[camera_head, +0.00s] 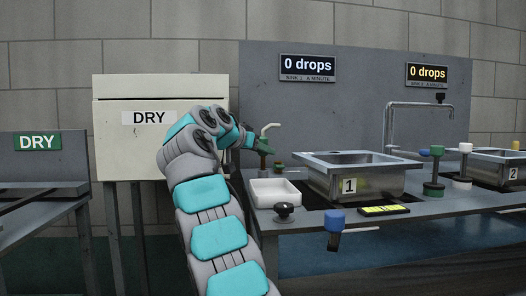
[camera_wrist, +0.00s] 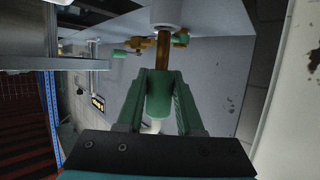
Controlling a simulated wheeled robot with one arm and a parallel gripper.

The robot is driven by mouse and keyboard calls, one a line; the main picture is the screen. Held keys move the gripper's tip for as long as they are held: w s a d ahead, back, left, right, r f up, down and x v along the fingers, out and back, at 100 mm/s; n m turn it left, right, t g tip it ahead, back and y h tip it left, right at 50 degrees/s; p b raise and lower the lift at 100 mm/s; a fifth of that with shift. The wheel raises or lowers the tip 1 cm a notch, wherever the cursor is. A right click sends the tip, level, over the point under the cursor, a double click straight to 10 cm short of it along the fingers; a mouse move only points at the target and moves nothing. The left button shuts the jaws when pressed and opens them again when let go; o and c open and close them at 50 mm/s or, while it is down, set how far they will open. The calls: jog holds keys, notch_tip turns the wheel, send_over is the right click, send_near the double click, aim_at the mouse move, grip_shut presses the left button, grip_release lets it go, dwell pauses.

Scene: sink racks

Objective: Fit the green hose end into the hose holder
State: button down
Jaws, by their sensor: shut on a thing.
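My gripper (camera_wrist: 158,100) has its two green fingers on either side of a green cylindrical piece, which looks like the green hose end (camera_wrist: 157,93). A pale tube shows below it, between the fingers. A brass stem (camera_wrist: 162,55) runs from its top towards a whitish cylinder (camera_wrist: 166,14). I cannot tell whether that stem belongs to the hose end or to a fitting. In the head view my arm reaches to a green fitting with a pale spout (camera_head: 264,143) left of sink 1, and hides most of my fingers. I cannot clearly identify the hose holder.
Sink 1 (camera_head: 358,179) stands right of my arm, with a white tray (camera_head: 273,195) and a black knob (camera_head: 284,211) before it. A cream "DRY" cabinet (camera_head: 130,150) is behind left. Another brass and green fitting (camera_wrist: 140,44) is close by in the wrist view.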

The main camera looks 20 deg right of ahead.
aim_at(262, 161)
jog(key=shift+f+b, duration=1.75)
jog(key=shift+f, duration=0.1)
jog(key=shift+c, duration=2.3)
grip_release()
jog(key=shift+r, duration=0.1)
jog(key=v, duration=0.8)
jog(key=shift+w, duration=0.1)
jog(key=shift+d, duration=0.1)
